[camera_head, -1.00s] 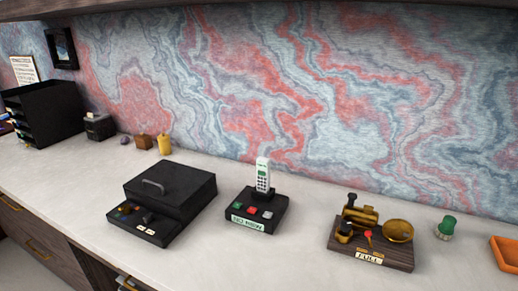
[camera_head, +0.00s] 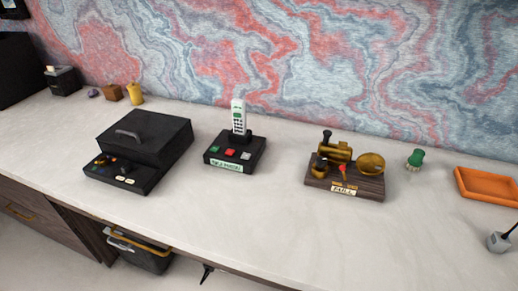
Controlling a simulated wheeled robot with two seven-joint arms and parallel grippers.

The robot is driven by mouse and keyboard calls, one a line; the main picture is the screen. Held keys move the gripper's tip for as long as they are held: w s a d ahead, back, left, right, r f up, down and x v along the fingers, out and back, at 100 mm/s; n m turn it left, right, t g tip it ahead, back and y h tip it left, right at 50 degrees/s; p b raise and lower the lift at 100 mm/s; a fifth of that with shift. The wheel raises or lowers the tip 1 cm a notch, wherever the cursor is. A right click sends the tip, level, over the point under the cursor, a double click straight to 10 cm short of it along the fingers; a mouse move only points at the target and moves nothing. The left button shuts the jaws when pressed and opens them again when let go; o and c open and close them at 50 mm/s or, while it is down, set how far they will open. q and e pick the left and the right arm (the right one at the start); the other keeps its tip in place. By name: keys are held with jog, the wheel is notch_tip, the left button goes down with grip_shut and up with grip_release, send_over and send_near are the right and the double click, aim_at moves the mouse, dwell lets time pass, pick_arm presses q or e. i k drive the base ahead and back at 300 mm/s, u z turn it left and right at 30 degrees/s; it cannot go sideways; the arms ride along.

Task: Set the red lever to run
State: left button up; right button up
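The red lever (camera_head: 343,169) is a small red-tipped piece on the front of a brass machine (camera_head: 338,151) mounted on a dark wooden base (camera_head: 366,188). The machine has a dark-topped post at left and a round brass bowl or horn at right. A white label (camera_head: 343,190) on the front of the base seems to read "FULL". The lever's exact setting is too small to tell. Neither of my grippers can be made out in the view.
A phone stands on a black button box (camera_head: 235,163) left of the machine, with a black lidded box (camera_head: 143,136) farther left. A green knobbed object (camera_head: 415,158), an orange tray (camera_head: 487,184) and a small grey pot (camera_head: 498,242) are at right. The desk front is clear.

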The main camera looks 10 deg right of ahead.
aim_at(342, 168)
jog(key=z, duration=2.5)
jog(key=k, duration=1.1)
jog(key=u, duration=1.6)
